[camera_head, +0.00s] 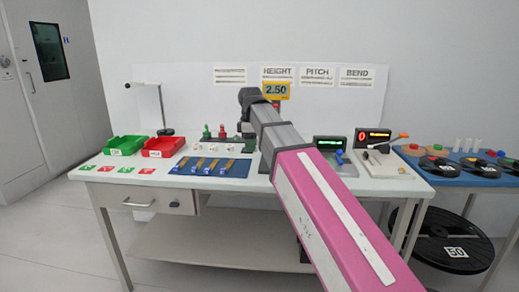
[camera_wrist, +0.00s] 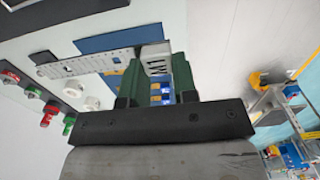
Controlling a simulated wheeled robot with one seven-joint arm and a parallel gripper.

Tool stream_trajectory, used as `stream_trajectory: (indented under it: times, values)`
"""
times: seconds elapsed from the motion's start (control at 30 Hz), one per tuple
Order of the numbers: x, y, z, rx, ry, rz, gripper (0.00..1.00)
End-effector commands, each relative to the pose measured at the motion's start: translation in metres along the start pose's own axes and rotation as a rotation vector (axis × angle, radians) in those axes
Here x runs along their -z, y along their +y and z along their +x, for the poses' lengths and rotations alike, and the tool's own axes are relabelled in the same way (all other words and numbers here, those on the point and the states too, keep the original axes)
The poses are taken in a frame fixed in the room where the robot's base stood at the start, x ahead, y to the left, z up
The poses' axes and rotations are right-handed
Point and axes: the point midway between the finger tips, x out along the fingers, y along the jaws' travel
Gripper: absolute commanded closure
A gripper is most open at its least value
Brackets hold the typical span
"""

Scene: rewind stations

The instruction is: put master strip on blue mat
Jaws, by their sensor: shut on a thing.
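My gripper (camera_wrist: 152,78), with dark green fingers, is shut on a long grey perforated strip (camera_wrist: 95,62), which I take to be the master strip. It runs left from the fingers, with a pale slotted block (camera_wrist: 155,58) at its right end. A blue surface (camera_wrist: 112,38) shows just beyond the strip; I cannot tell if they touch. The blue mat (camera_head: 205,173) lies on the bench, left of my arm in the head view, with several blue and yellow strips (camera_head: 206,164) on it.
Green (camera_head: 125,144) and red (camera_head: 163,146) bins stand at the bench's left. Red and green knobbed pieces (camera_head: 207,132) and small white parts (camera_head: 200,149) are behind the mat. Display devices (camera_head: 335,150) stand to the right. A second blue-topped table (camera_head: 465,170) holds black reels.

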Motion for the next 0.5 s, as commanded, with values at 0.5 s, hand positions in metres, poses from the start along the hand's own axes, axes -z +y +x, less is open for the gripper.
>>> stream_trajectory:
  times: [0.5]
  values:
    - [0.087,-0.050,0.001,0.000,0.000,-0.003,0.96]
